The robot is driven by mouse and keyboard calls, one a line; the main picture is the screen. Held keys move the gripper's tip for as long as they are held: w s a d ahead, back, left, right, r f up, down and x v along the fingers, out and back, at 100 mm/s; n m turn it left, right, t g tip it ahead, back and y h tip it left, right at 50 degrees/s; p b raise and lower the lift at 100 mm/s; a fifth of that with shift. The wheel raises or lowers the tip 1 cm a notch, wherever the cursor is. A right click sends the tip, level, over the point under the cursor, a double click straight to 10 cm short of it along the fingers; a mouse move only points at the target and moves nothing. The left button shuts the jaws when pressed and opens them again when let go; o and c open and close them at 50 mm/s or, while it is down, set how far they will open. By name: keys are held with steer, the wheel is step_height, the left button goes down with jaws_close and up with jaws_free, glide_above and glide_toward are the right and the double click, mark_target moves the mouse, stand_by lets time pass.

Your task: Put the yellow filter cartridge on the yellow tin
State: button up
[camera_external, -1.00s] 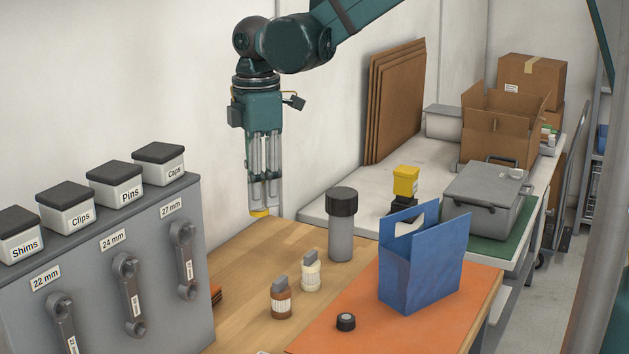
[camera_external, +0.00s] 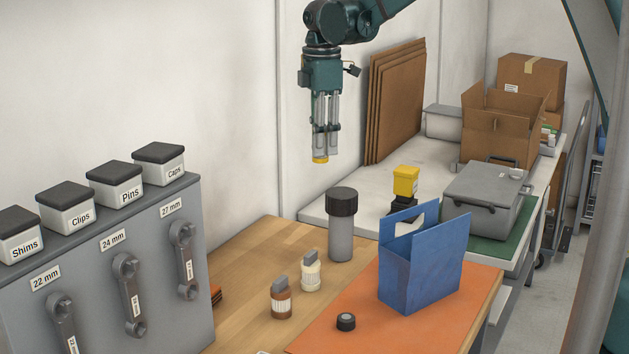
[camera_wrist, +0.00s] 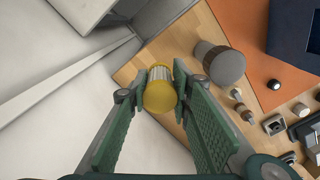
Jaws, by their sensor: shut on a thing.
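My gripper (camera_external: 321,157) is shut on the yellow filter cartridge (camera_external: 320,160) and holds it in the air, left of the stack of brown panels. In the wrist view the cartridge (camera_wrist: 160,94) sits between the two green fingers (camera_wrist: 157,92), its round yellow end towards the camera and a ribbed pale body beyond. A yellow tin (camera_external: 406,181) stands on a black base (camera_external: 402,207) on the pale bench, right of and lower than the gripper in the external view. The top of the tin looks clear. The tin is not recognisable in the wrist view.
A grey cylinder with a dark cap (camera_external: 342,222) stands on the wooden table (camera_external: 245,263). A blue carrier (camera_external: 424,262) is on the orange mat (camera_external: 335,335). Brown panels (camera_external: 395,100) lean on the wall behind the tin. A grey case (camera_external: 485,205) stands right of it.

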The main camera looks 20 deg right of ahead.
steer(key=w+d+p, duration=0.1)
steer(key=w+d, duration=0.8)
steer(key=d, duration=0.6)
steer(key=m, duration=0.1)
glide_above(407, 169)
steer(key=shift+w+d+f+p, duration=0.1)
steer(key=shift+w+f+p, duration=0.1)
steer(key=shift+p, duration=0.25)
steer(key=shift+f, duration=0.15)
steer(key=shift+f, duration=3)
steer(key=shift+f+p, duration=0.3)
steer(key=shift+f, duration=1.55)
steer(key=shift+f, duration=0.1)
steer(key=o, duration=0.8)
steer(key=shift+o, duration=0.5)
steer(key=shift+s, duration=0.1)
